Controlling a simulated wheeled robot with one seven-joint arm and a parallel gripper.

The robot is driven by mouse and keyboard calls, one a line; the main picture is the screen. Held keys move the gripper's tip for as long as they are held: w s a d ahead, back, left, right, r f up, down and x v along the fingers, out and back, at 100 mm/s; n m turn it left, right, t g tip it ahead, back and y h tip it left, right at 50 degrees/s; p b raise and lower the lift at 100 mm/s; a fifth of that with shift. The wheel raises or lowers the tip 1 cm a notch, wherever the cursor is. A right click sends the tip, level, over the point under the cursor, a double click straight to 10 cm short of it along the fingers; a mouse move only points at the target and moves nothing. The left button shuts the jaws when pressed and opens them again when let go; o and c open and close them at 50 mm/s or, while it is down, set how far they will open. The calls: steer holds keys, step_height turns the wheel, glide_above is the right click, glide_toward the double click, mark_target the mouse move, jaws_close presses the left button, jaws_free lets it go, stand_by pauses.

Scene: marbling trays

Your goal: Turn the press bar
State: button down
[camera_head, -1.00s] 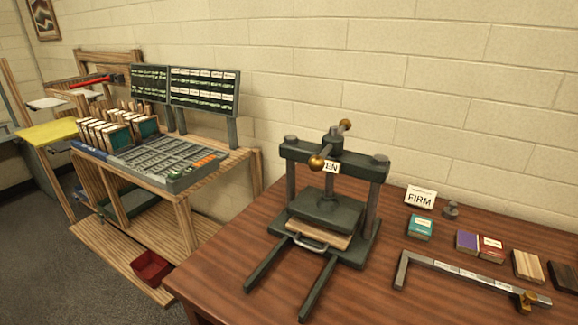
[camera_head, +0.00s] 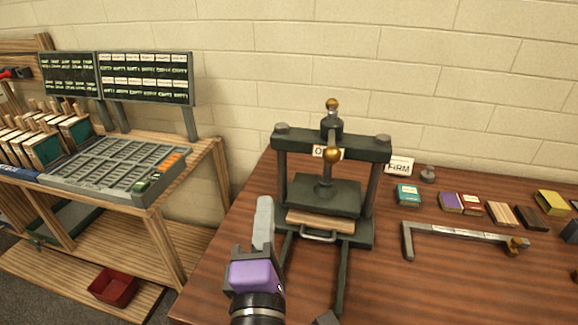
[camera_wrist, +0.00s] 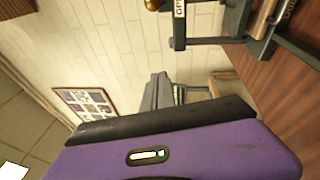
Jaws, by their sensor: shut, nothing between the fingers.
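The dark green press (camera_head: 325,185) stands on the brown table. Its press bar (camera_head: 332,126) sits on top of the screw, with a brass knob at each end. The near knob (camera_head: 333,154) hangs in front of the white label, of which an "O" shows. The far knob (camera_head: 332,104) points to the wall. My gripper (camera_head: 264,205), purple with grey fingers, is shut and empty. In the picture it is left of the press and below the bar, not touching the bar. Part of the press shows sideways at the top right of the wrist view (camera_wrist: 235,20).
A "FIRM" card (camera_head: 399,167), several small blocks and a grey angled bar (camera_head: 465,233) lie right of the press. A wooden bench with a type tray (camera_head: 115,170) stands left. A red bin (camera_head: 114,285) sits low there.

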steer(key=w+d+n+g+h+p, duration=0.1)
steer(key=w+d+h+p, duration=0.2)
steer(key=w+d, duration=0.6)
steer(key=shift+w+d+r, duration=0.15)
steer(key=shift+w+r, duration=0.2)
stand_by(0.3)
steer(key=shift+d+p, duration=0.1)
steer(key=shift+p, duration=0.2)
